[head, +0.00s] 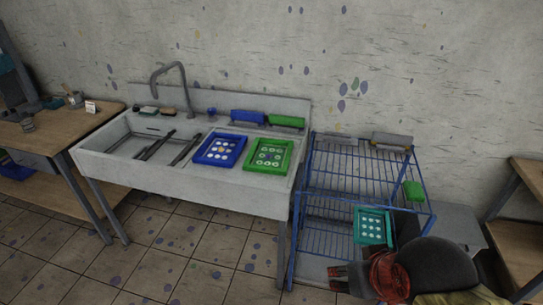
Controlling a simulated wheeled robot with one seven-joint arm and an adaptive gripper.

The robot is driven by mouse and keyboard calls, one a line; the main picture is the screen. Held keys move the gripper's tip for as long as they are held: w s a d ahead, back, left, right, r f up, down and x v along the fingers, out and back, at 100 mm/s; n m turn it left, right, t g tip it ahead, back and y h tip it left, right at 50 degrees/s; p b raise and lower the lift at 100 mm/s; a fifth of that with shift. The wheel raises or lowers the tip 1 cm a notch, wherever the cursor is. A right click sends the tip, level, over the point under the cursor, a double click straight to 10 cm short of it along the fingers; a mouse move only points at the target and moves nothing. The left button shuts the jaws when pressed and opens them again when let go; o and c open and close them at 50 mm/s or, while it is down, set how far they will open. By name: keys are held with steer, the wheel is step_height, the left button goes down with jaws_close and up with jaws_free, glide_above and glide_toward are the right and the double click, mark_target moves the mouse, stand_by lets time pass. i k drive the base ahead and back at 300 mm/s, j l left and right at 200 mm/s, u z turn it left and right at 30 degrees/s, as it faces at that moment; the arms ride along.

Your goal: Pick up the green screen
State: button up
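A green screen (268,156) with a bright green frame and a pale patterned middle lies on the right part of the sink counter. A blue screen of like shape lies just left of it, with a narrow gap. My gripper (338,278) is at the lower right, in front of the wire rack, below and to the right of the green screen and well apart from it. Its fingers are small and dark here, so I cannot tell if they are open. I see nothing clearly held in it.
The blue screen (220,150) lies beside the sink basin (125,143). Blue and green rolls (286,121) sit on the back ledge. The wire rack (311,190) stands right of the sink, with a teal screen (373,226). Wooden tables stand at both sides.

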mark_target(266, 155)
steer(key=i+l, duration=0.15)
steer(key=i, duration=0.35)
steer(key=i+l, duration=0.15)
steer(key=i, duration=0.4)
steer(key=i+l, duration=0.15)
steer(key=i, duration=0.35)
